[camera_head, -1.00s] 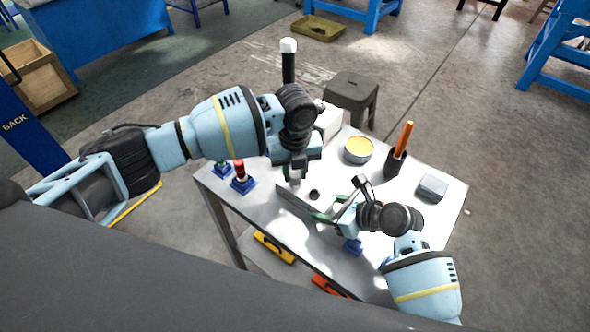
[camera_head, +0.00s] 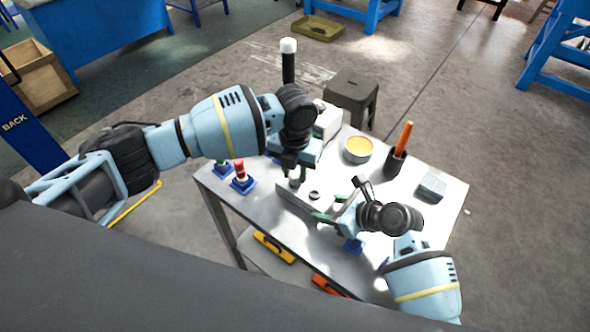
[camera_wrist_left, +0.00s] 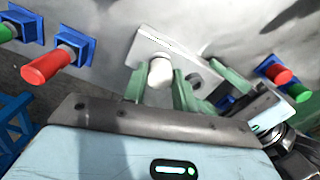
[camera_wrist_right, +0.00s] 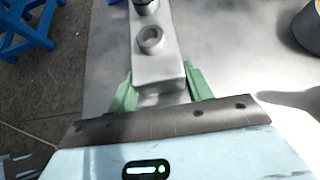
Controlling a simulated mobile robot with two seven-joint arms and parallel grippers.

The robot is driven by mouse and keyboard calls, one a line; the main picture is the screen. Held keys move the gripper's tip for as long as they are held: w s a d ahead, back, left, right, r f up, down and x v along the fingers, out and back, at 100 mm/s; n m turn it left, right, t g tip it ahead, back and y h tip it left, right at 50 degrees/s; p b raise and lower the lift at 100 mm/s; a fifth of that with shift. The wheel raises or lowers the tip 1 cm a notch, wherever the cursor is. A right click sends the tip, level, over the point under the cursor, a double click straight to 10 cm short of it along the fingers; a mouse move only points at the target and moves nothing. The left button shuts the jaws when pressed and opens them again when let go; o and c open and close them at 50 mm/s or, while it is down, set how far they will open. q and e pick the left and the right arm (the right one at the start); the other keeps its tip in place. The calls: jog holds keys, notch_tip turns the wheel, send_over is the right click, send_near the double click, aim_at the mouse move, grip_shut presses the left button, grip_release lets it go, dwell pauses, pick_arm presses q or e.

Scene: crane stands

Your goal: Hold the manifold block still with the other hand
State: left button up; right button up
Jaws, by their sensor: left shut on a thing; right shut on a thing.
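The manifold block (camera_head: 304,200) is a pale grey bar lying on the metal table, with round ports along its top. It also shows in the left wrist view (camera_wrist_left: 205,70) and the right wrist view (camera_wrist_right: 158,72). My right gripper (camera_wrist_right: 162,92) is shut on the near end of the block, its green fingers along both sides. My left gripper (camera_head: 296,177) is over the other end, pointing down. It is shut on a pale, round-topped fitting (camera_wrist_left: 160,72) at that end. Whether the fitting is seated in a port is hidden. An open port (camera_wrist_right: 150,38) lies between the grippers.
Red-topped (camera_head: 240,172) and green-topped (camera_head: 222,166) pieces on blue bases stand left of the block. A yellow-filled round tin (camera_head: 358,150), a dark cup with an orange handle (camera_head: 398,160) and a grey box (camera_head: 432,186) stand right. The table between is clear.

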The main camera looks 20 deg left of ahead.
pick_arm(q)
jog(key=o, duration=1.1)
jog(key=shift+c, duration=0.6)
jog(key=n, duration=0.5)
jog(key=shift+n, duration=0.9)
jog(key=n, duration=0.3)
